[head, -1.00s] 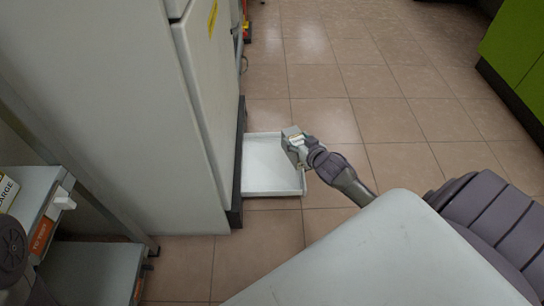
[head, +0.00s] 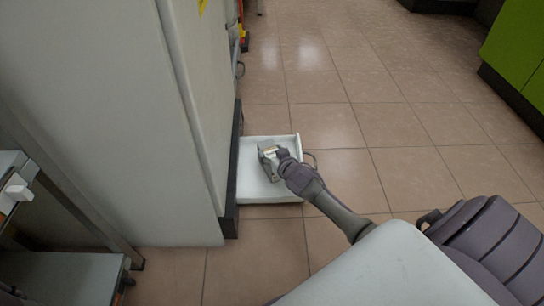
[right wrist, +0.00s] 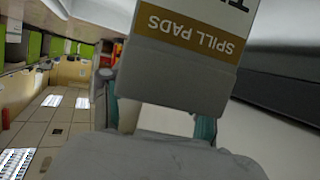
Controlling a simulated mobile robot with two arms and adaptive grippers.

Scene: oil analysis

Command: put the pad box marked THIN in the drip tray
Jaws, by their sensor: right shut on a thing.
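A pad box (right wrist: 190,50) fills the upper middle of the right wrist view, with a tan band reading SPILL PADS upside down. Only part of its large top word shows, so I cannot read it whole. My right gripper (head: 272,156) is shut on this box, which shows small and pale in the head view (head: 267,153). The gripper and box are over the white drip tray (head: 255,193) on the floor beside the tall cabinet. I cannot tell whether the box touches the tray.
The tall grey-white cabinet (head: 110,110) stands close along the tray's left side. A metal shelf unit (head: 65,275) is at lower left. Tiled floor (head: 390,125) is clear to the right, up to green cupboards (head: 518,50).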

